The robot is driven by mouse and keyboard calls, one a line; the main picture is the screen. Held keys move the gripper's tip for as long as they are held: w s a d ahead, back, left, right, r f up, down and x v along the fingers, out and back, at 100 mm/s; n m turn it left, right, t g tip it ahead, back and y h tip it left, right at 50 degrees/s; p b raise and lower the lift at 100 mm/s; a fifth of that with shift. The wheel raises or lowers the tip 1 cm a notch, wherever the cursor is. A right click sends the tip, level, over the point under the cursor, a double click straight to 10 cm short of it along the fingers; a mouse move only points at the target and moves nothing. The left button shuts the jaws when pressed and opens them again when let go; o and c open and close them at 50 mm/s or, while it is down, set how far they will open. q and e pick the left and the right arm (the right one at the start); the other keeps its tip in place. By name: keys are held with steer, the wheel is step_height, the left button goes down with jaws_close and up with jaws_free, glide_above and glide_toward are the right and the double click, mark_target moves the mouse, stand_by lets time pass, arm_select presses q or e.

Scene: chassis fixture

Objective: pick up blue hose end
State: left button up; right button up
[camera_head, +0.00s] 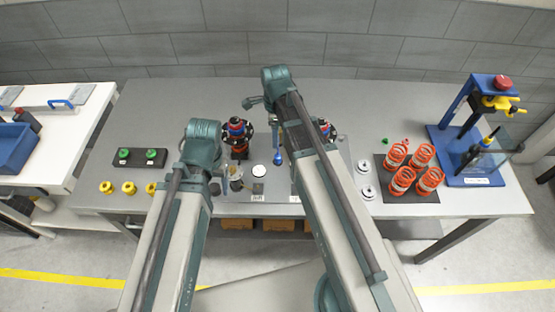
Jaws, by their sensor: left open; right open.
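A thin blue hose-like piece with a rounded blue end (278,158) shows at the middle of the table, just left of my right forearm. My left gripper (233,180) is open, low over the front middle of the table, left of the blue end and apart from it. My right forearm hides part of the table beside the blue end.
Two dark fixtures with red and blue parts (238,130) stand mid-table, one partly behind my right arm. Orange springs (402,178) stand on a dark mat at right, beside a blue press (468,150).

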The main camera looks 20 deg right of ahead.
mark_target(278, 156)
arm_select(q)
step_height(278, 156, down, 8)
steer(key=b, duration=0.7)
steer(key=shift+r, duration=0.15)
arm_select(e)
step_height(278, 156, down, 8)
steer(key=shift+r, duration=0.15)
arm_select(q)
step_height(278, 156, down, 5)
steer(key=b, duration=0.5)
arm_select(e)
steer(key=f, duration=0.5)
steer(key=shift+d+f, duration=0.1)
steer(key=shift+d, duration=0.3)
jaws_close()
